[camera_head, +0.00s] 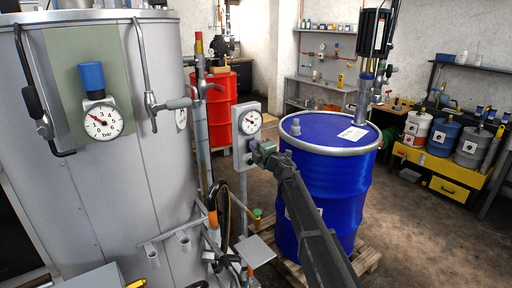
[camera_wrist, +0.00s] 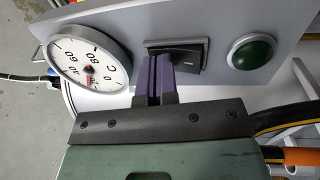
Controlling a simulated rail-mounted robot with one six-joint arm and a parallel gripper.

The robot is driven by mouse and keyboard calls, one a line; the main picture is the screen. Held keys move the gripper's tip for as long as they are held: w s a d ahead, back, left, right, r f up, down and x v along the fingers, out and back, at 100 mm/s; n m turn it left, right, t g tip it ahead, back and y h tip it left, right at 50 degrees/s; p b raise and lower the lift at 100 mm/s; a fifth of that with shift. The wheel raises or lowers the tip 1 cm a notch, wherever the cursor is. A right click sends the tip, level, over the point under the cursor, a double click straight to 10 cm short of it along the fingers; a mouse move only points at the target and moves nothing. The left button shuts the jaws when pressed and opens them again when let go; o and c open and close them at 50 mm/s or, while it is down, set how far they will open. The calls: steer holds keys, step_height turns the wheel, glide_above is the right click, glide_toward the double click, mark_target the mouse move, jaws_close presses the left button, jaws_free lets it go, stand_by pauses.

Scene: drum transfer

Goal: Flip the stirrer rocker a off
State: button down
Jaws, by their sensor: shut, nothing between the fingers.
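The stirrer rocker (camera_wrist: 192,60) is a black switch in a dark frame on a grey panel in the wrist view, with a small white line on its right part. My gripper (camera_wrist: 154,62) is shut and empty, its two purple fingers side by side. The fingertips cover the left part of the rocker; I cannot tell whether they touch it. In the head view my gripper (camera_head: 259,147) is at the grey panel (camera_head: 238,157) below its dial, and it hides the rocker.
Beside the rocker are a round temperature dial (camera_wrist: 90,65) on the left and a green round lamp or button (camera_wrist: 254,52) on the right. A blue drum (camera_head: 330,185) stands on a pallet right of the panel. A large steel tank (camera_head: 145,190) stands to the left.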

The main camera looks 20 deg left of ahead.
steer(key=shift+d, duration=0.1)
steer(key=s+d+r+p, duration=0.2)
steer(key=s+d, duration=0.5)
steer(key=d, duration=0.4)
steer(key=shift+s+d, duration=0.2)
steer(key=shift+s, duration=0.1)
